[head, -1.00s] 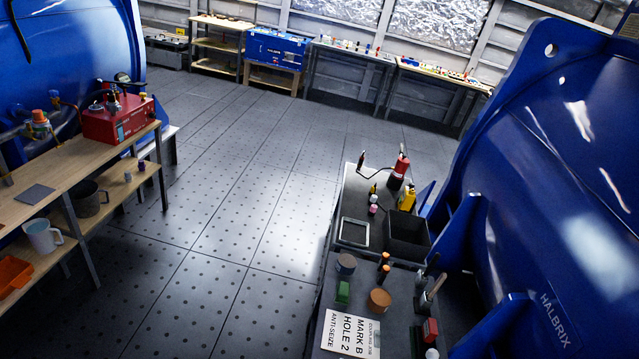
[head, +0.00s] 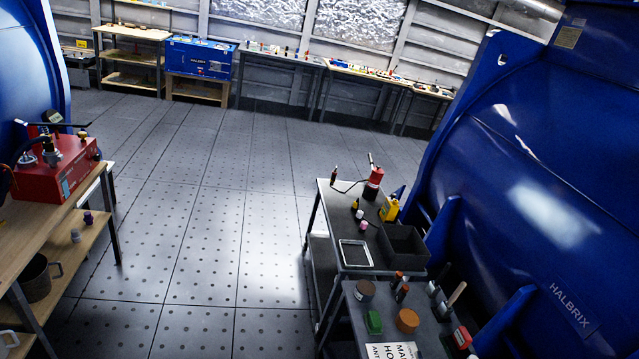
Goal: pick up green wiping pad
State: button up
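The green wiping pad (head: 374,322) is a small green block on the near dark cart top (head: 385,338) at the lower right. It lies left of a round copper-brown tin (head: 407,320) and just in front of a round grey-lidded tin (head: 366,290). A white printed card, partly cut off by the bottom edge, lies in front of it. My gripper does not show in the head view.
Behind the near cart stands another with a black open bin (head: 402,246), a silver-framed tray (head: 355,253) and a red bottle (head: 374,183). Large blue machines (head: 540,190) flank the scene. A wooden shelf (head: 60,225) stands left. The perforated floor between is clear.

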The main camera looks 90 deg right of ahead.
aim_at(373, 325)
jog(key=z, duration=0.05)
jog(key=i, duration=1.7)
jog(key=z, duration=3.95)
jog(key=i, duration=1.05)
jog(key=u, duration=0.15)
